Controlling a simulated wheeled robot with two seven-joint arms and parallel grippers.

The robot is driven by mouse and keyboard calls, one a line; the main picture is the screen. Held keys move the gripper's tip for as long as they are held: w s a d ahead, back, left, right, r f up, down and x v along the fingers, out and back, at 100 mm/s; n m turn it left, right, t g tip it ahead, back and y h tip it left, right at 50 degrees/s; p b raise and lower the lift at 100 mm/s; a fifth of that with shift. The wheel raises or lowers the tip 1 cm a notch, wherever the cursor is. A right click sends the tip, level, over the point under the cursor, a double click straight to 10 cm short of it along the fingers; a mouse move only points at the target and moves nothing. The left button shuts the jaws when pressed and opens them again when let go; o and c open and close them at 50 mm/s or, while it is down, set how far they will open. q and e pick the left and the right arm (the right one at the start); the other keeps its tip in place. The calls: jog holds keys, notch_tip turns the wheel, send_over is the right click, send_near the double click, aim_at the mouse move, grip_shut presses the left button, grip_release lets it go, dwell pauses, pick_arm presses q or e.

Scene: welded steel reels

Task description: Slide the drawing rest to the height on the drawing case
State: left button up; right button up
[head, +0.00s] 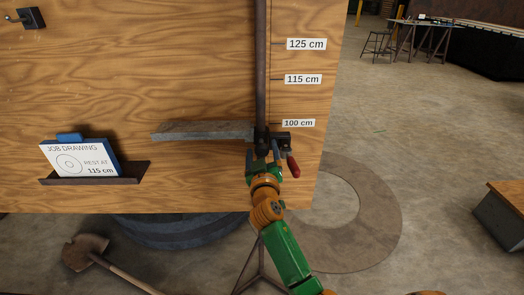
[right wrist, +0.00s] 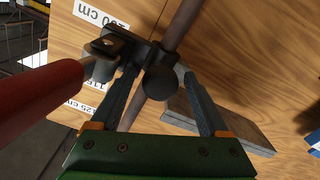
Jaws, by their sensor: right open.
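The drawing rest (head: 202,130) is a grey ledge on a dark collar that sits on a vertical steel rod (head: 261,60), level with about the 100 cm label (head: 298,123). The collar has a black knob (right wrist: 160,83) and a red-handled lever (head: 293,166), which is large at the left of the right wrist view (right wrist: 40,98). My right gripper (head: 263,160) is open just below the collar, its fingers (right wrist: 161,74) on either side of the knob; I cannot tell if they touch it. My left gripper is not in view.
Labels for 115 cm (head: 303,79) and 125 cm (head: 306,44) are higher on the wooden board (head: 180,70). A hook (head: 27,18) is at upper left. A shovel (head: 88,252) lies below the board. A bench (head: 505,215) stands right; the floor between is clear.

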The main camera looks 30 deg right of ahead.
grip_shut()
dwell(0.3)
jog(key=shift+r, duration=0.1)
dwell(1.1)
